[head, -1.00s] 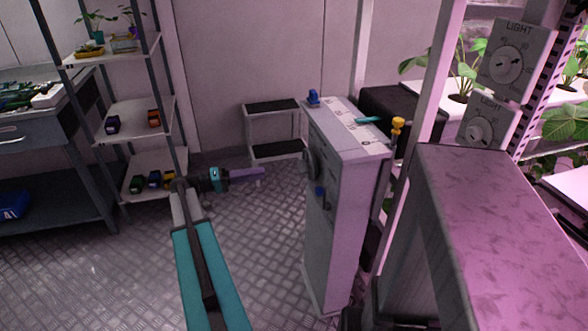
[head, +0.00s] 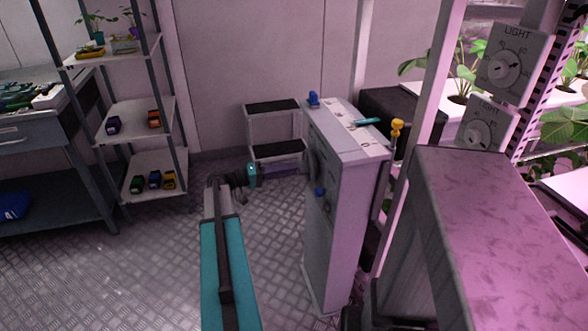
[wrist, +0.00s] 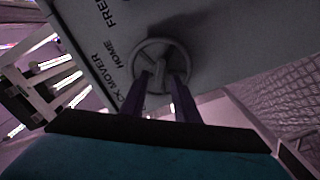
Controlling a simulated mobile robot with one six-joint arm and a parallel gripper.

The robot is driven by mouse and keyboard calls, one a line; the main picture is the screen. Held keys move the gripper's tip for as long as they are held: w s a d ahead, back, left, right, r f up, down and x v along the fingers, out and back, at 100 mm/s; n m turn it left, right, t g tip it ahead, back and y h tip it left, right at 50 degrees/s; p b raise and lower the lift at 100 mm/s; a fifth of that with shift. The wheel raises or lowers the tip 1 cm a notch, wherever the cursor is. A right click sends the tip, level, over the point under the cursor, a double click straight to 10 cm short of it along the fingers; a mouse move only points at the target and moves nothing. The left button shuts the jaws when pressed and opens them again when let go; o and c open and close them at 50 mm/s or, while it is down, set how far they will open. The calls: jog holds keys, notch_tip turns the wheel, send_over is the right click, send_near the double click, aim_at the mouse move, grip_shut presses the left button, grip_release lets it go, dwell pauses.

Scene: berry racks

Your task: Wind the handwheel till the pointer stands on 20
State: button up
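The grey handwheel (head: 312,166) sits on the left side of the tall white cabinet (head: 345,215). In the wrist view the handwheel (wrist: 159,66) is straight ahead, a ring with spokes. My gripper (head: 298,169) points at it from the left, its purple fingers apart. In the wrist view my gripper (wrist: 163,84) has both fingertips over the wheel's lower part; whether they touch it I cannot tell. The cabinet's top carries a pale marked strip (head: 350,126) with a teal piece (head: 367,121), possibly the pointer. The numbers are too small to read.
A blue knob (head: 319,191) is below the wheel, another blue part (head: 313,98) and a yellow one (head: 397,127) are on top. A two-step stool (head: 275,106) stands behind. Shelves with toy cars (head: 140,120) are left. The floor between is clear.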

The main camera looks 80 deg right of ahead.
aim_at(307, 167)
jog(key=shift+x, duration=1.05)
jog(key=shift+c, duration=0.3)
grip_shut()
jog(key=shift+n, duration=0.3)
